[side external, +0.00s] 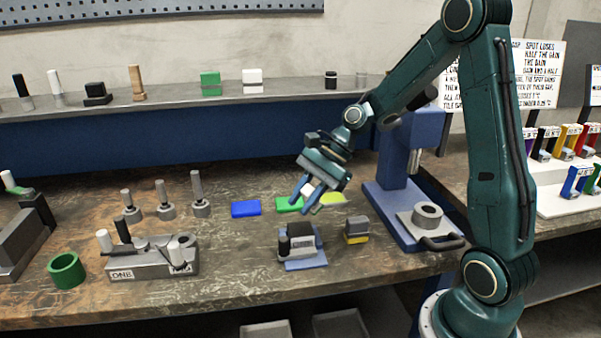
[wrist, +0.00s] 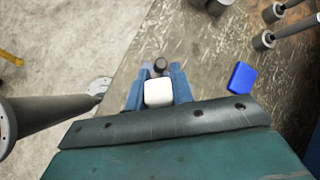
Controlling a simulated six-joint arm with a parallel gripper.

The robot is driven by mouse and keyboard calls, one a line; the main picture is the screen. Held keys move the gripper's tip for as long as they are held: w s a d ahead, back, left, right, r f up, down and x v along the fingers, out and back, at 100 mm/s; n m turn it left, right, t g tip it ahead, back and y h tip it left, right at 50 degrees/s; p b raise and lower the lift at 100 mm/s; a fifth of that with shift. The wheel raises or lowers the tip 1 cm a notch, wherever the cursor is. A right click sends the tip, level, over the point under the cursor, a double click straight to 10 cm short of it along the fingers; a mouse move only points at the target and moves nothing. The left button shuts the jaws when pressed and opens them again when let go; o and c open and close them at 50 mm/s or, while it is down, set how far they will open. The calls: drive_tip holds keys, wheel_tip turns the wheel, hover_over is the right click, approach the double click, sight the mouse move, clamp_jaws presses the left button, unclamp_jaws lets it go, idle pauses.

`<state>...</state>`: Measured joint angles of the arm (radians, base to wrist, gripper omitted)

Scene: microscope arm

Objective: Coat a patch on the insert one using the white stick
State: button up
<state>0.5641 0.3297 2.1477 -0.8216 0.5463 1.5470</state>
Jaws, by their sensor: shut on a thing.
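The grey block marked ONE (side external: 150,268) stands at the left front of the bench, with black, white and grey pegs on it. My gripper (side external: 308,193) points down above the bench at the middle right, well to the right of that block. It is shut on a white piece (wrist: 158,93), which shows between the blue fingers in the wrist view. A small dark round end (wrist: 160,64) shows just beyond it. I cannot tell if the held piece is the white stick. An upright white stick (side external: 54,82) stands on the back shelf.
Blue (side external: 245,209) and green (side external: 289,204) pads lie near my gripper. A grey fixture on a blue base (side external: 301,248) and a grey-yellow block (side external: 356,231) stand in front. A blue press (side external: 395,165) stands right. A green ring (side external: 67,270) is at left.

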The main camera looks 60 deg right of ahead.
sight(304, 193)
drive_tip(key=shift+f, duration=1.6)
drive_tip(key=shift+w+a+f, duration=0.4)
drive_tip(key=shift+f, duration=0.05)
clamp_jaws()
drive_tip(key=w+a, duration=0.3)
drive_tip(key=s+d, duration=0.1)
drive_tip(key=s, duration=0.1)
drive_tip(key=s+d, duration=0.2)
drive_tip(key=shift+s+d+f, duration=0.1)
drive_tip(key=shift+d+f, duration=0.1)
drive_tip(key=w+a, duration=0.4)
drive_tip(key=shift+r, duration=0.15)
drive_tip(key=shift+s+d, duration=2.05)
drive_tip(key=shift+a+r, duration=0.1)
drive_tip(key=shift+r, duration=3.95)
